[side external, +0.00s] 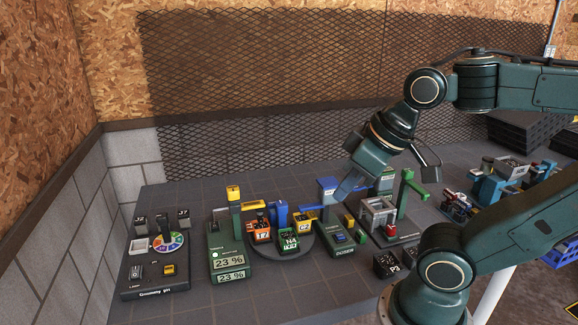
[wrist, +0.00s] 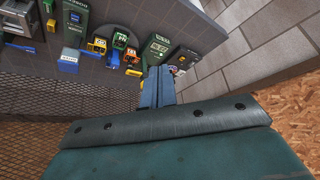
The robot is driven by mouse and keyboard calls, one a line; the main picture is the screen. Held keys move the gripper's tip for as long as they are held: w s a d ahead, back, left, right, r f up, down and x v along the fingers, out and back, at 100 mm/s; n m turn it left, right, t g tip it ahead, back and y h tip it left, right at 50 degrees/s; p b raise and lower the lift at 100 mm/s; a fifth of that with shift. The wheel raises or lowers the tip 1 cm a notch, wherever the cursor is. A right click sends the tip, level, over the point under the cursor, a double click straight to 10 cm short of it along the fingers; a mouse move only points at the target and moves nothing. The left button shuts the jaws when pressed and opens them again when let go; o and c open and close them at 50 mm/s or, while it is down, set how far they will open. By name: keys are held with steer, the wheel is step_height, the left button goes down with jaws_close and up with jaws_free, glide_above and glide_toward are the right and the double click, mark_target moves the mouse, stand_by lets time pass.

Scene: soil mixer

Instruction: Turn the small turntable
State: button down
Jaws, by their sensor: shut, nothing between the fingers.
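The small turntable (side external: 306,242) is a dark round disc low on the bench, left of the middle in the side view. In the wrist view the yellow bin (wrist: 97,45) and the green bin (wrist: 119,39) show at the top, but little of the disc can be made out. My gripper (side external: 343,193) is shut and empty, above and to the right of the turntable, apart from it. Its blue fingers (wrist: 158,70) lie together in the wrist view.
A green scale unit (side external: 228,255) and a panel with a coloured dial (side external: 169,242) stand left of the turntable. A green unit with a blue button (side external: 339,238) stands close on its right. A dark cube (side external: 387,264) sits at the front. Bench in front of the turntable is clear.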

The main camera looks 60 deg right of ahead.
steer(key=c, duration=2.1)
jaws_free()
steer(key=o, duration=0.7)
steer(key=shift+w+r, duration=0.1)
steer(key=o, duration=0.4)
steer(key=shift+w+d, duration=0.1)
steer(key=shift+w, duration=0.15)
steer(key=shift+c, duration=0.2)
steer(key=shift+o, duration=0.2)
steer(key=shift+w+d+r, duration=0.1)
steer(key=shift+w+r, duration=0.1)
steer(key=shift+w, duration=0.1)
steer(key=w+d+m+g, duration=0.2)
steer(key=w+d+m, duration=0.15)
steer(key=w, duration=0.35)
steer(key=w+d+m+g, duration=0.1)
steer(key=w+d+m, duration=0.1)
steer(key=w+d, duration=0.45)
steer(key=w+d+f+m+g, duration=0.2)
steer(key=w+d+f+m, duration=0.1)
steer(key=w+d+f, duration=0.7)
steer(key=shift+w+d+f+g, duration=0.3)
steer(key=shift+d+f, duration=0.3)
steer(key=shift+d, duration=0.25)
